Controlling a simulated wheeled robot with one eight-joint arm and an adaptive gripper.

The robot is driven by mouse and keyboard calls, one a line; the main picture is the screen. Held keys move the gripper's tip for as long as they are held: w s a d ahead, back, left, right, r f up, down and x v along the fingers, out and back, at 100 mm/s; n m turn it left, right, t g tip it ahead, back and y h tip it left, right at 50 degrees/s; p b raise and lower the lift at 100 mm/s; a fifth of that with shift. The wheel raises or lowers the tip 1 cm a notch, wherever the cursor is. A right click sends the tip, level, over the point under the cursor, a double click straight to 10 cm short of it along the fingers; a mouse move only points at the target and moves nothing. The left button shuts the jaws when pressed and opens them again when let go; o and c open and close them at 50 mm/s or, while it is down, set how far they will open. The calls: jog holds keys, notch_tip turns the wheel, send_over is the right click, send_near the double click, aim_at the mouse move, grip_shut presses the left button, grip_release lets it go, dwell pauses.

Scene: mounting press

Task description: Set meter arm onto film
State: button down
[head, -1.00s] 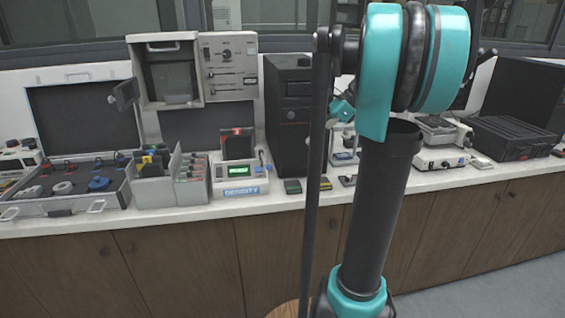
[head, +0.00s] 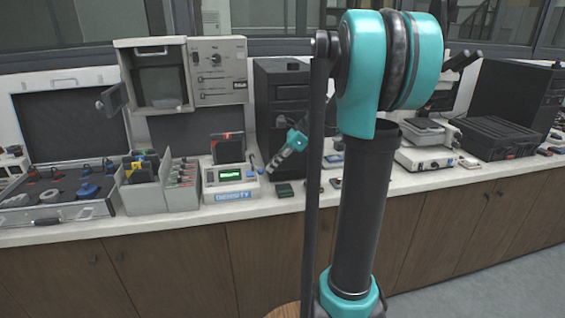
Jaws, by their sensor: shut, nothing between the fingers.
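The density meter (head: 229,183) is a pale box with a green display and a blue DENSITY label, standing on the counter left of centre. A dark film piece (head: 227,148) with a red mark stands upright at its back. A small blue-tipped lever (head: 253,160), which looks like the meter arm, sticks up at the meter's right side. My gripper (head: 271,168) is shut and empty, pointing down and left just right of the lever. Whether it touches the lever cannot be told at this size.
Grey bins with colored cards (head: 146,194) stand left of the meter, beside an open case (head: 55,212). A black tower (head: 278,95) stands behind my gripper. A small dark green block (head: 284,190) lies on the counter in front. My own arm covers the counter right of centre.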

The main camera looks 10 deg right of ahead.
jog(key=shift+a, duration=0.3)
jog(key=shift+s+a+m+t, duration=0.15)
jog(key=shift+a+m+t, duration=0.15)
jog(key=shift+m, duration=0.1)
